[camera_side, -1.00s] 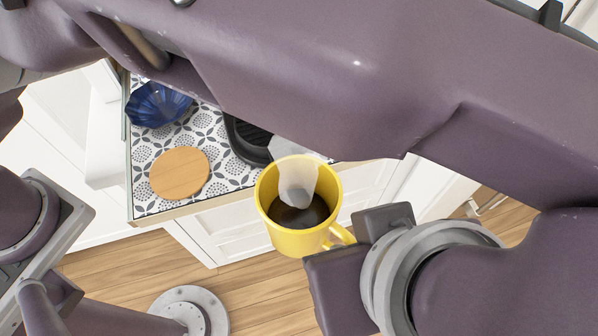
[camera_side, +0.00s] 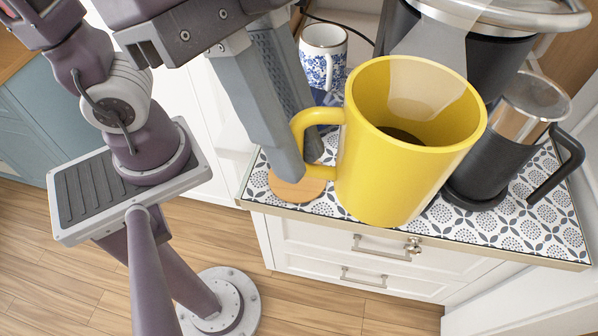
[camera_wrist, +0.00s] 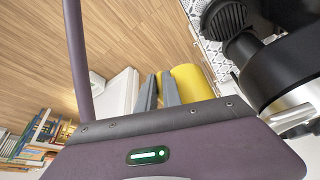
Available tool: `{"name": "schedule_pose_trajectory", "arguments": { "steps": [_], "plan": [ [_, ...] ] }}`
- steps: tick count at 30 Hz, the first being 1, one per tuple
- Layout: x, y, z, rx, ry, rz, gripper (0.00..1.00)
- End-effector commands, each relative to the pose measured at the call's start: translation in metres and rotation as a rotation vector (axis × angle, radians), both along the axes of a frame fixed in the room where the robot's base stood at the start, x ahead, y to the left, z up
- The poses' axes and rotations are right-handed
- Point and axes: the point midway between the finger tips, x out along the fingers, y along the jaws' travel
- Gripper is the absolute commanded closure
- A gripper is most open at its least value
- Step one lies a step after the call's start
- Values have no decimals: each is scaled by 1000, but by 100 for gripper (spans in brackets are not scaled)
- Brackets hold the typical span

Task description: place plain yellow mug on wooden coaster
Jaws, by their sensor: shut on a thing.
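The plain yellow mug (camera_side: 410,155) is large and upright or nearly so in the side view, with dark contents inside. My gripper (camera_side: 302,166) is shut on its handle, at the mug's left. The mug appears held above the counter front; the exact height is unclear. The round wooden coaster (camera_side: 296,192) lies on the counter, seen below my fingertips and left of the mug's base, partly hidden by both. In the wrist view, the yellow mug (camera_wrist: 192,84) shows beside my grey fingers (camera_wrist: 160,90); the coaster is not visible there.
A blue-and-white mug (camera_side: 323,52) stands at the back. A black French press (camera_side: 505,140) stands right of the yellow mug, with a dark coffee machine (camera_side: 470,50) behind. The patterned counter (camera_side: 478,226) ends at a front edge above white drawers (camera_side: 350,245).

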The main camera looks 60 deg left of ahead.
Motion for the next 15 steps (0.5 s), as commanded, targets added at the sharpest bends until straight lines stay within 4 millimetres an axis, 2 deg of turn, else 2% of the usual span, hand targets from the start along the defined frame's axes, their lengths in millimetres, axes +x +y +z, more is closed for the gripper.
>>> {"name": "schedule_pose_trajectory", "arguments": {
  "steps": [5,9,12,15],
  "plan": [
    [-14,25,14,-3,0,-363,100],
    [-13,43,15,-3,3,-611,100],
    [-1,57,7,-2,7,-759,100],
    [27,78,-10,-4,10,-876,100]
  ]
}}
